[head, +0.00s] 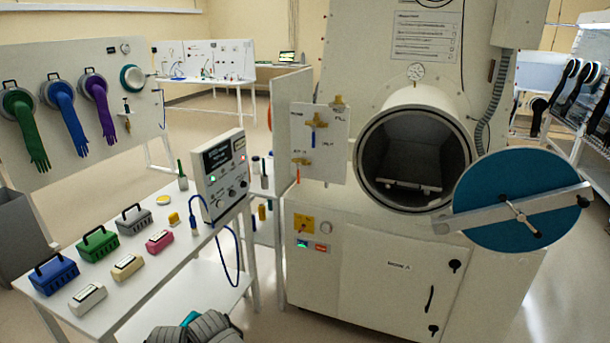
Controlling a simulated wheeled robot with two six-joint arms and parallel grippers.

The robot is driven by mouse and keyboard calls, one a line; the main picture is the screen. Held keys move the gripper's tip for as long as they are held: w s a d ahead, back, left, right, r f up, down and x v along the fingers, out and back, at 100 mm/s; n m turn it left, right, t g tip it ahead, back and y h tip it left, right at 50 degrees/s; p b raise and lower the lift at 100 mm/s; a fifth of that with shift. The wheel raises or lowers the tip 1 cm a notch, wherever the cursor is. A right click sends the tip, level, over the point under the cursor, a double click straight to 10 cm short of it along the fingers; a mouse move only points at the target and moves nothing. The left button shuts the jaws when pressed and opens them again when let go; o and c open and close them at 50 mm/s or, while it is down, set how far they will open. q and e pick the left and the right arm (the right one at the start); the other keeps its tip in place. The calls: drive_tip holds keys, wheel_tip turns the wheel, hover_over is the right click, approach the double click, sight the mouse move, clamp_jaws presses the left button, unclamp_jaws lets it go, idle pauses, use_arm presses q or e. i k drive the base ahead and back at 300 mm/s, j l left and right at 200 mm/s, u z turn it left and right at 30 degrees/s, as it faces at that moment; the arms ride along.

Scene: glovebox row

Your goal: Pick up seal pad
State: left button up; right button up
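I cannot tell for sure which object is the seal pad. A flat round yellow disc (161,199) lies near the back edge of the white table at the left. A small yellow block (174,218) sits just in front of it, to the right. Neither is touched by anything of mine.
The white table (145,285) holds blue (53,275), green (98,243) and grey (134,219) handled boxes, several smaller blocks and a control box (222,175) with a blue cable. Right of it stands a cabinet with a round chamber (415,150), its teal door (520,200) swung open.

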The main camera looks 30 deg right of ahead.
sight(173, 219)
drive_tip(key=i+z, duration=0.2)
drive_tip(key=i, duration=0.25)
drive_tip(key=i+z, duration=0.2)
drive_tip(key=i, duration=0.25)
drive_tip(key=i+j+z, duration=0.1)
drive_tip(key=i+z, duration=0.15)
drive_tip(key=i, duration=0.25)
drive_tip(key=i+j+z, duration=0.2)
drive_tip(key=i, duration=0.2)
